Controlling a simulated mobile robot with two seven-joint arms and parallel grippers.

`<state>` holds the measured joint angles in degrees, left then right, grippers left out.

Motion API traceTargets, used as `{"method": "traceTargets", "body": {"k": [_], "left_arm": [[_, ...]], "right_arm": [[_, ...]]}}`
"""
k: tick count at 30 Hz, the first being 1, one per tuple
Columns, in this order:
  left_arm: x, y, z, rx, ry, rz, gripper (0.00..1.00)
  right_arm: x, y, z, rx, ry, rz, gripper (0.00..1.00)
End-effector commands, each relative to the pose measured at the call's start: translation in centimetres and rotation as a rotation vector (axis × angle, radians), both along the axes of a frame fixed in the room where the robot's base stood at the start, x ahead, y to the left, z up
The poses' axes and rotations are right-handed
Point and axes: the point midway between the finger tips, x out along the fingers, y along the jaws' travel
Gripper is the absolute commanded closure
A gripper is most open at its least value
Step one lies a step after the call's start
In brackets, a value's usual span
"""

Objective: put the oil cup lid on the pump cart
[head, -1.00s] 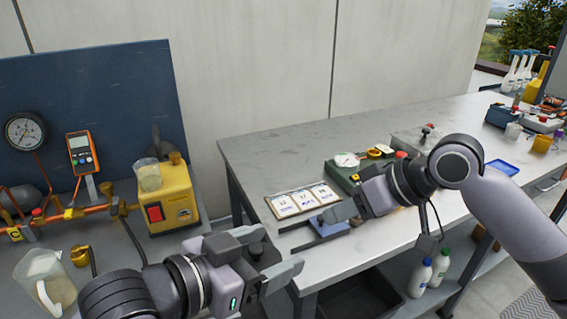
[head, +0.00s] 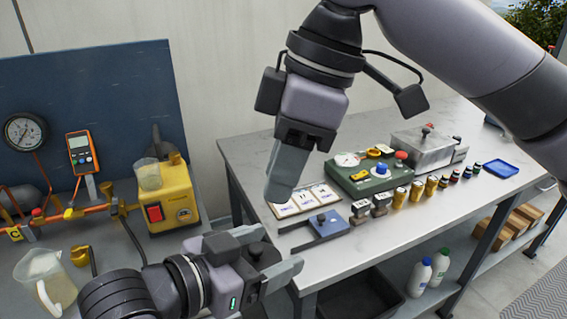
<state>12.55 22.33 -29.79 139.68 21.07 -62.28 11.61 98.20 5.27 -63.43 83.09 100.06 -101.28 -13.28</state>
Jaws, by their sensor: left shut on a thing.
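The pump cart (head: 105,262) stands at the left with a yellow pump (head: 178,203) on it. A clear cup (head: 147,175) sits on top of the pump; whether it is the oil cup I cannot be sure. My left gripper (head: 268,257) is low in front of the gap between cart and bench, right of the pump. It is shut on a small dark knobbed thing (head: 256,250), which looks like the oil cup lid; the fingers partly hide it. My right gripper (head: 284,185) points down over the bench's left end, its fingers edge-on, so its opening is unclear.
A white jug (head: 45,275), a gauge (head: 25,131) and an orange meter (head: 80,152) are on the cart. The bench (head: 255,150) holds cards (head: 305,199), a blue-grey block (head: 328,224), a green box (head: 365,178), several small bottles and a blue tray (head: 500,168).

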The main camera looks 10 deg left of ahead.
Motion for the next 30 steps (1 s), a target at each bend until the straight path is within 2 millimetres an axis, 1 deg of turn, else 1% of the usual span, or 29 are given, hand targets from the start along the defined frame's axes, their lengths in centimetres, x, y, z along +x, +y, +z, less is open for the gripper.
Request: {"method": "traceTargets", "body": {"k": [5, 12, 18, 21, 24, 30], "left_arm": [[0.0, 0.0, 0.0, 0.0, 0.0, 0.0, 0.52], [0.0, 0.0, 0.0, 0.0, 0.0, 0.0, 0.52], [0.0, 0.0, 0.0, 0.0, 0.0, 0.0, 0.52], [0.0, 0.0, 0.0, 0.0, 0.0, 0.0, 0.52], [0.0, 0.0, 0.0, 0.0, 0.0, 0.0, 0.52], [0.0, 0.0, 0.0, -0.001, -0.001, 0.0, 0.52]], "right_arm": [[-0.1, 0.6, -2.2, -0.003, 0.001, 0.003, 0.72], [-0.3, 2.0, -6.6, -0.001, 0.002, 0.0, 0.72], [-0.3, 3.0, -9.6, 0.0, 0.001, -0.001, 0.72], [-0.4, 3.2, -10.5, 0.0, 0.001, -0.001, 0.72], [-0.4, 3.4, -11.0, 0.001, -0.001, -0.001, 0.72], [-0.4, 3.4, -11.2, 0.001, -0.001, -0.001, 0.72]]}}
